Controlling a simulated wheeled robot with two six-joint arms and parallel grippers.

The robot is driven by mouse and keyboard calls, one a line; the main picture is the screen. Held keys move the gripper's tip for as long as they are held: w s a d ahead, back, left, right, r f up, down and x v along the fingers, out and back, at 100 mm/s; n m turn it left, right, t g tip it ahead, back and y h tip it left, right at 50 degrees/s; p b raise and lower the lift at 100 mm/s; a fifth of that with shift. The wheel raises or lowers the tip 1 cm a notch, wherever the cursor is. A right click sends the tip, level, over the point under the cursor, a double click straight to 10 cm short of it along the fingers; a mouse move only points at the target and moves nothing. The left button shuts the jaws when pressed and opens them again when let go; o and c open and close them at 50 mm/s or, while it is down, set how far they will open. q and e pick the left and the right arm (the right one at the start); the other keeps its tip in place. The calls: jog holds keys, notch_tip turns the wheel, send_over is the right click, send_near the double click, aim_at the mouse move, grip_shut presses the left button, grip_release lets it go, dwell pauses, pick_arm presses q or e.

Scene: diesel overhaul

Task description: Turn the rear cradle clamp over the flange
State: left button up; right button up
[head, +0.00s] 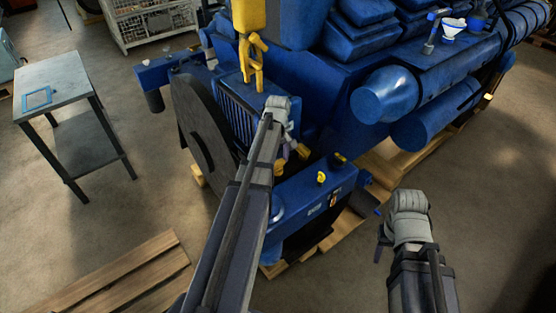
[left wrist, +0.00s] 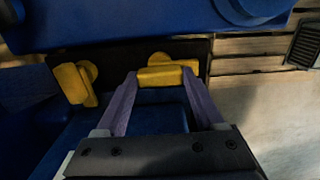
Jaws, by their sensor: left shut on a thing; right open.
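My left gripper (head: 296,150) reaches in over the blue cradle beside the engine's dark flange. In the left wrist view its purple fingers (left wrist: 165,80) are shut on the yellow bar of a clamp (left wrist: 160,74). The clamp's round yellow pivot shows just behind that bar. A second yellow clamp (left wrist: 72,84) stands to the left, apart from the fingers. In the head view, yellow clamp parts (head: 281,166) show beside and below the left gripper, partly hidden by it. My right gripper (head: 382,240) is open and empty, low on the right.
The blue engine (head: 310,70) stands on wooden pallets (head: 400,155). A grey side table (head: 58,82) stands left. The floor at right is clear.

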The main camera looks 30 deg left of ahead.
pick_arm(q)
jog(key=c, duration=0.4)
jog(key=shift+m, duration=0.4)
jog(key=m, duration=0.6)
jog(key=shift+m, duration=0.4)
jog(key=m, duration=1)
jog(key=shift+m, duration=0.3)
